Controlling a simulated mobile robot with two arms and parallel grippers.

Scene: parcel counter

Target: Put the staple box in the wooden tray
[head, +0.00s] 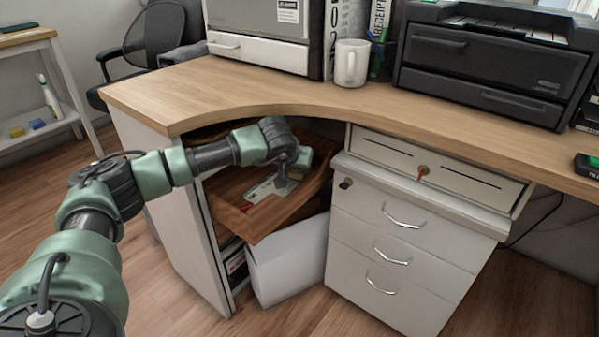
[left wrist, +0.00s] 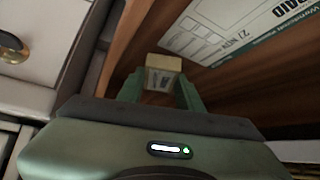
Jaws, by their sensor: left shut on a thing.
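The wooden tray (head: 290,212) is a brown, open, drawer-like tray jutting out under the curved counter. It also shows as wood in the left wrist view (left wrist: 225,82). My left gripper (head: 281,182) reaches down over the inside of the tray. In the left wrist view its green fingers (left wrist: 160,86) are shut on a small cream box with a printed label, the staple box (left wrist: 163,63). The box appears to be over or inside the tray; I cannot tell whether it touches the bottom. In the head view the box is hidden at the gripper. My right gripper is not in view.
A printed paper (left wrist: 222,28) lies in the tray. A white drawer cabinet (head: 400,235) with a key stands close right of the tray. The counter (head: 250,95) overhangs it, carrying a white mug (head: 351,64) and a black printer (head: 490,65). A white bin-like box (head: 288,265) is below.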

